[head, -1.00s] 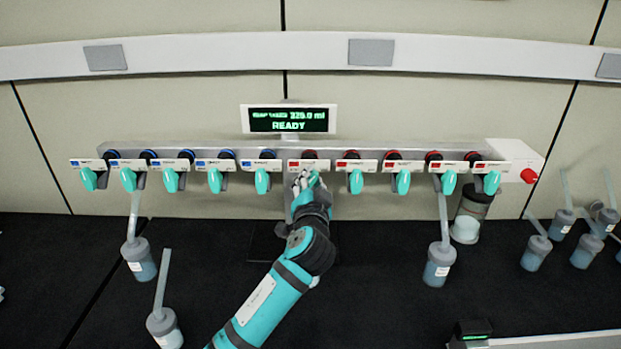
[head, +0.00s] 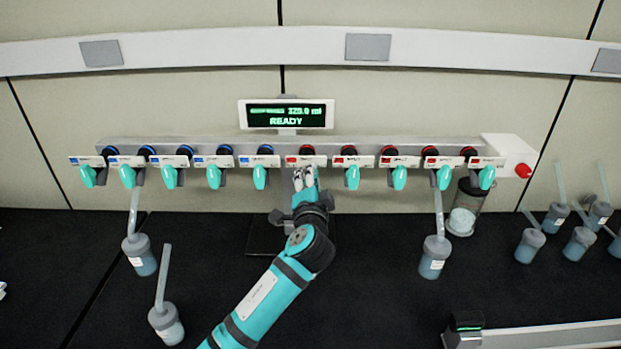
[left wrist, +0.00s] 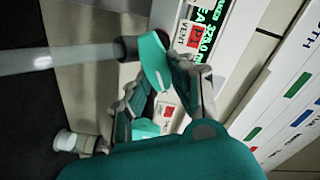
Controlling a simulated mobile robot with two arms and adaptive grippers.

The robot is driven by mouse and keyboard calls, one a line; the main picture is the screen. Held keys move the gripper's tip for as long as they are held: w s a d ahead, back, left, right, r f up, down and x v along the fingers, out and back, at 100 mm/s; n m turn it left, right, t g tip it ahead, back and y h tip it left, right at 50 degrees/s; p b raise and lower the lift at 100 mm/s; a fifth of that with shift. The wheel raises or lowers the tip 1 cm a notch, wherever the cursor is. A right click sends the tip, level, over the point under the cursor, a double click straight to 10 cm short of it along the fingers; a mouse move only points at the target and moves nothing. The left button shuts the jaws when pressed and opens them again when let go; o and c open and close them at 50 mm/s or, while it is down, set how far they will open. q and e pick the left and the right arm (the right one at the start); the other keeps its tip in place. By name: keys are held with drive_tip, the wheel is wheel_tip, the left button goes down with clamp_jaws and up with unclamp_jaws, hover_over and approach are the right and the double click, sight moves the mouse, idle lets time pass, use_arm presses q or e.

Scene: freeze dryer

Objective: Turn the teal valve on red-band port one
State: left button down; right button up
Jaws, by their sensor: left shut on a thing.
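The red-band port one (head: 306,150) is the leftmost red-banded port, near the middle of the manifold in the head view. My left gripper (head: 305,178) is just below its label plate and hides most of its valve there. In the left wrist view, the teal valve (left wrist: 153,62) shows at the fingers of my left gripper (left wrist: 160,90), which is shut on it. A red-marked label (left wrist: 192,37) is right beside it. My right gripper is not in view.
Neighbouring teal valves hang close on both sides, a blue-band one (head: 260,177) and a red-band one (head: 352,177). A display (head: 287,115) reading READY stands above. Flasks hang below left (head: 139,255) and right (head: 434,257).

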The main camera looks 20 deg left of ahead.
use_arm(q)
drive_tip(key=c, duration=1.2)
unclamp_jaws()
drive_tip(key=v, duration=1.2)
